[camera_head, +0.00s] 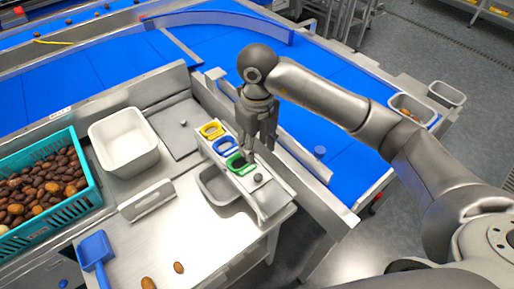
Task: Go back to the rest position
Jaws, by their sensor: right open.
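My right arm comes in from the right. Its right gripper (259,148) points down over a small stand with a yellow ring (212,130), a blue ring (224,145) and a green ring (236,162) in a row. The gripper is open, and I see nothing held in it. Its fingertips are close to the green ring; I cannot tell whether they touch it. My left gripper is not in view.
A teal crate (88,172) of dates stands at the left, beside a white bin (124,140). A grey bin (221,186) sits by the rings. A blue scoop (95,251) and two loose dates (178,267) lie on the steel table. Blue conveyors (330,150) run behind.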

